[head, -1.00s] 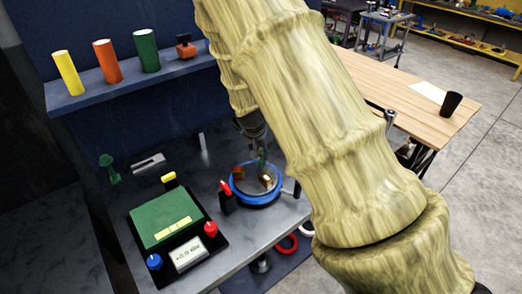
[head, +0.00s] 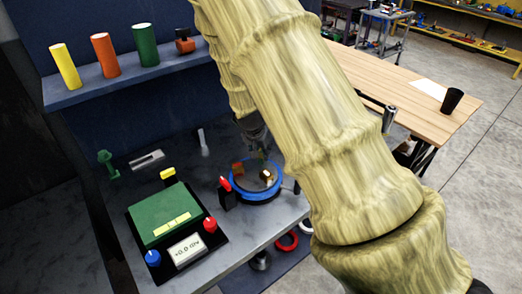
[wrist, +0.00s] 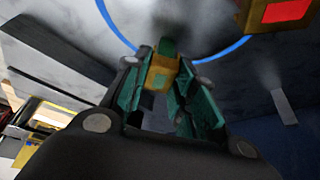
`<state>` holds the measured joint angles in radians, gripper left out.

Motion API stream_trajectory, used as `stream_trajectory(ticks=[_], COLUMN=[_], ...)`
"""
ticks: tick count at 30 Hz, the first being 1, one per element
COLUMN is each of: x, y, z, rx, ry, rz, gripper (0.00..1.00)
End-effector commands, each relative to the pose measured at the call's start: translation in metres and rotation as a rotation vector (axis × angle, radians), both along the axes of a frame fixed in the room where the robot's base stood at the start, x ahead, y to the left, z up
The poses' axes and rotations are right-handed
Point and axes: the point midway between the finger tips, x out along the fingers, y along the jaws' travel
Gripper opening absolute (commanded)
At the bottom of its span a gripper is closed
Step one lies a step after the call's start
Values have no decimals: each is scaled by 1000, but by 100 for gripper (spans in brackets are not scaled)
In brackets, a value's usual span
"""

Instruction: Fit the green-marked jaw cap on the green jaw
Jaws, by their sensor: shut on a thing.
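The positioner's round plate shows in the head view with a blue rim (head: 233,191). On it stand a reddish block (head: 238,168) and a pale block (head: 266,176). My gripper (wrist: 160,80) has teal-padded fingers and is shut on a yellow-brown jaw cap (wrist: 160,68) with a green mark. A green piece (wrist: 167,47), probably the green jaw, shows just beyond the cap; I cannot tell if they touch. A red-marked jaw (wrist: 285,12) is at the top right of the wrist view. In the head view my forearm hides part of the plate, and the fingertips are hard to make out.
A red-topped post (head: 225,186) stands left of the plate. A green box (head: 165,212) with a display, a blue knob (head: 153,258) and a red knob (head: 210,225) is further left. A shelf (head: 130,75) with coloured cylinders runs behind. A wooden table is at right.

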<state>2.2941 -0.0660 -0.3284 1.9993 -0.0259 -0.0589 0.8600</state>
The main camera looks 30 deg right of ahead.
Motion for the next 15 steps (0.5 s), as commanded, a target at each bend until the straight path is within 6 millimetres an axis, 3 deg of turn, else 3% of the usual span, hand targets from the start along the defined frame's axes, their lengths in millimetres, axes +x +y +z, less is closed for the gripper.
stream_trajectory(ticks=[12, 13, 15], x=[0, 0, 0], y=[0, 0, 0], z=[-5, -5, -5], rx=[0, 0, 0], ry=[0, 0, 0], rz=[0, 0, 0], gripper=[0, 30, 43])
